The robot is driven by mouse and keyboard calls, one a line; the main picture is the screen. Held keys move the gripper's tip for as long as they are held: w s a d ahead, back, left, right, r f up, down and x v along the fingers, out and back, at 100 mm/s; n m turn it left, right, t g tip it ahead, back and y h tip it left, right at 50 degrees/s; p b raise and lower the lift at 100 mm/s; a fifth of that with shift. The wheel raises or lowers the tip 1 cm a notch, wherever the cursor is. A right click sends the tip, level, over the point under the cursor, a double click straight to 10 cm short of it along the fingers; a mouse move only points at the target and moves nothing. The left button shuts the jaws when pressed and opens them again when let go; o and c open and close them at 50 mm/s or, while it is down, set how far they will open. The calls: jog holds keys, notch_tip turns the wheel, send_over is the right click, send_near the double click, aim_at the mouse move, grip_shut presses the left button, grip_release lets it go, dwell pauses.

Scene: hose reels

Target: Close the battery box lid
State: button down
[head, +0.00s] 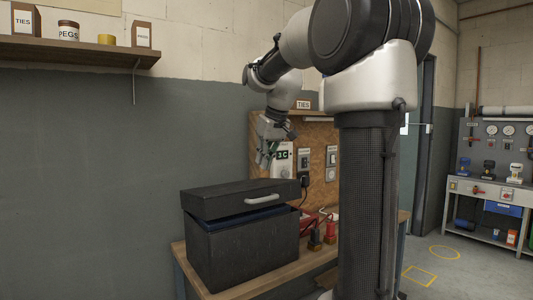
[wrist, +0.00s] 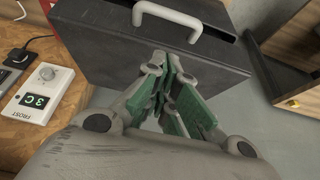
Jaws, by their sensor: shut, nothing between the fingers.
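The black battery box (head: 244,252) stands on the wooden bench in the head view. Its dark lid (head: 225,203) is partly open, with a narrow gap and a blue inner edge (head: 235,218) showing under it. A pale handle (head: 262,199) is on the lid's side. My gripper (head: 265,158) hangs above and behind the box's right part, pointing down, apart from the lid. In the wrist view my gripper's green-padded fingers (wrist: 170,92) are shut and empty in front of the lid (wrist: 100,35), with the handle (wrist: 167,12) beyond them.
A pegboard (head: 316,165) with switches and a control unit (head: 283,160) is behind the bench (head: 255,287). Red items (head: 316,235) stand right of the box. A wall shelf (head: 75,52) is at upper left. The air above the lid's left part is clear.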

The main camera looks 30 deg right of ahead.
aim_at(259, 194)
jog(key=f, duration=0.7)
jog(key=shift+w, duration=0.35)
jog(key=shift+s+f, duration=0.15)
jog(key=shift+f, duration=0.25)
